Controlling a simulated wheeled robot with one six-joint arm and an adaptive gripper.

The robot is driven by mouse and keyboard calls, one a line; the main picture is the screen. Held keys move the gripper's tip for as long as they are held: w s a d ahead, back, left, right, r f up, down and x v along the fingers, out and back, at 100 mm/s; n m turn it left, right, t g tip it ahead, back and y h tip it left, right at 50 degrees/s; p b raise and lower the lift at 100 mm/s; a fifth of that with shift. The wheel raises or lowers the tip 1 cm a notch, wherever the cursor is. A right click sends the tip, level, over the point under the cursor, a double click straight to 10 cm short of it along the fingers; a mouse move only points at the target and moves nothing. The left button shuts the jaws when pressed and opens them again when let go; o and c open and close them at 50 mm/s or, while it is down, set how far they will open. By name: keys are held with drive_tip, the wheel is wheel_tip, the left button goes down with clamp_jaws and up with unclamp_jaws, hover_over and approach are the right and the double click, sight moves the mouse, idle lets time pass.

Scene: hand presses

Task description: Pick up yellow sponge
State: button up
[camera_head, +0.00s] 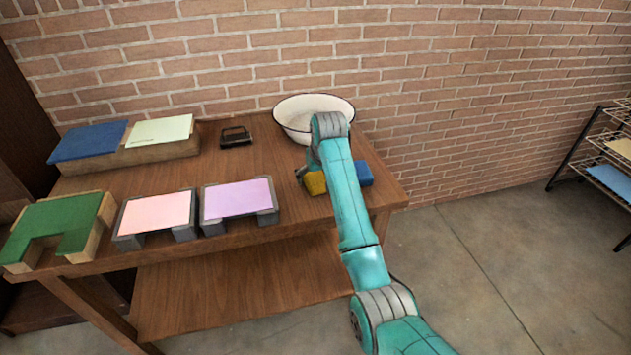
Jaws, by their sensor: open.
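The yellow sponge (315,184) lies on the wooden table near its right end. My arm hides part of it. A blue block (363,174) shows just to the right of my arm, beside the sponge. My gripper (301,174) is only partly visible, low behind my arm at the sponge's left side. It is open, and its dark tip is close to the sponge; I cannot tell if they touch.
A white bowl (293,118) stands behind my arm at the table's back edge. A black hand press (236,136) lies left of it. Pink (155,213) and purple (237,198) panels on stands line the front. A green stand (55,226) is far left. A rack (606,160) stands right.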

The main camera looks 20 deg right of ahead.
drive_tip(key=shift+w+f, duration=0.3)
drive_tip(key=shift+f, duration=0.3)
drive_tip(key=shift+f, duration=0.2)
idle(0.4)
drive_tip(key=c, duration=0.9)
